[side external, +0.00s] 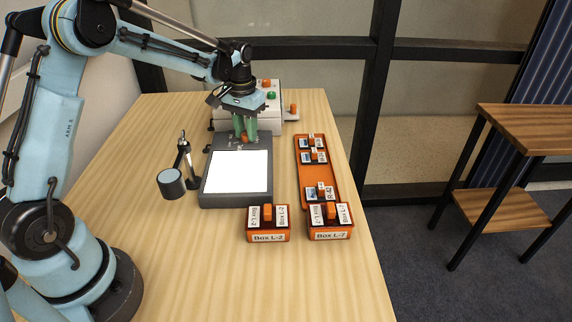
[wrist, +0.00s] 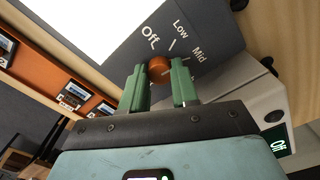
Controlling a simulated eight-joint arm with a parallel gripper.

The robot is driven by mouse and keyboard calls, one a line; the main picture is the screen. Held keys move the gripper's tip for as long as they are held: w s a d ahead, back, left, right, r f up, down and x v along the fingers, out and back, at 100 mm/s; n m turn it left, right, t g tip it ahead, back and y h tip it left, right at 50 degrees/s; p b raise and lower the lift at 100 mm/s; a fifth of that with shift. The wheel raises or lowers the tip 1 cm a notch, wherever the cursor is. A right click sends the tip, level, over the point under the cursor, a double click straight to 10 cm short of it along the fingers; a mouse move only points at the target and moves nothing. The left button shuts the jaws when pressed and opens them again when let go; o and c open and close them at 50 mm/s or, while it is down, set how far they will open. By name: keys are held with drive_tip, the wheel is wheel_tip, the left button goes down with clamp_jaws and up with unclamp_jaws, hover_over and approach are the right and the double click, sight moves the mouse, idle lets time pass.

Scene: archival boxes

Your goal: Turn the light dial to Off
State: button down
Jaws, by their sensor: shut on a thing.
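The light dial is a small orange-brown knob (wrist: 158,66) on the dark grey frame of a light panel (side external: 210,189). Labels Off, Low and Mid are printed around it in the wrist view. My gripper (side external: 244,134) points down at the panel's far end, and its green fingers (wrist: 160,75) stand on either side of the knob, shut on it. The panel's surface (side external: 237,172) glows bright white. I cannot tell which label the knob points to, as its pointer does not show clearly.
A white box (side external: 268,105) with coloured buttons stands behind the panel. A jointed stand with a round grey head (side external: 171,184) is left of it. Box L-2 (side external: 267,237) and Box L-7 (side external: 329,235) stand in front.

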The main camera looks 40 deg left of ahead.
drive_tip(key=n, duration=1.1)
drive_tip(key=shift+n, duration=1.8)
drive_tip(key=c, duration=0.8)
unclamp_jaws()
drive_tip(key=shift+c, duration=0.2)
wheel_tip(320, 180, up, 12)
